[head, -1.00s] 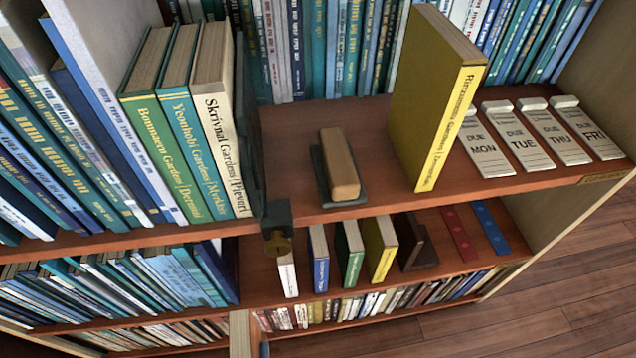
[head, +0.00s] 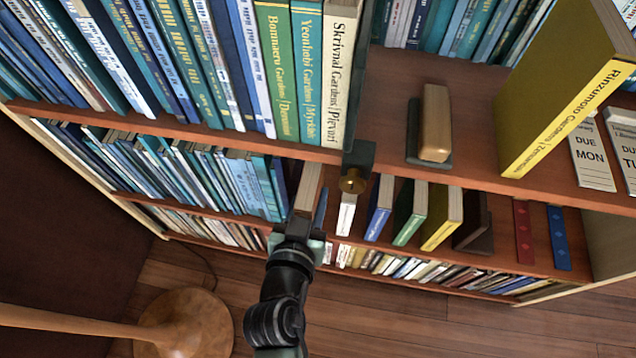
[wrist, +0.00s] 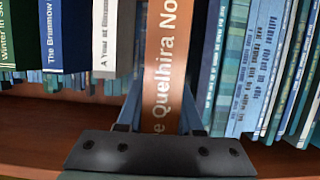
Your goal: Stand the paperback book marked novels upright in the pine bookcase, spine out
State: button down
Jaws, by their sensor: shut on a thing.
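My gripper (head: 298,236) is at the front of the middle shelf of the bookcase (head: 228,139), shut on a book with an orange-brown spine (wrist: 160,75). My gripper also shows in the wrist view (wrist: 160,125). The book's lower end is hidden; I cannot tell whether it touches the shelf.
Teal books (head: 240,180) stand left of the gap. Blue (head: 380,208), green (head: 411,212) and yellow (head: 441,217) books stand to the right, beside a dark bookend (head: 473,222). A brass-knobbed bracket (head: 355,172) sits above. A wooden stand (head: 185,320) is at lower left.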

jog(key=w+d, duration=0.1)
jog(key=w, duration=0.5)
notch_tip(320, 180, down, 7)
jog(key=b, duration=0.5)
jog(key=shift+d+r, duration=0.1)
jog(key=shift+b, duration=0.4)
jog(key=c, duration=0.6)
grip_release()
jog(key=shift+f, duration=0.2)
jog(key=shift+o, duration=0.2)
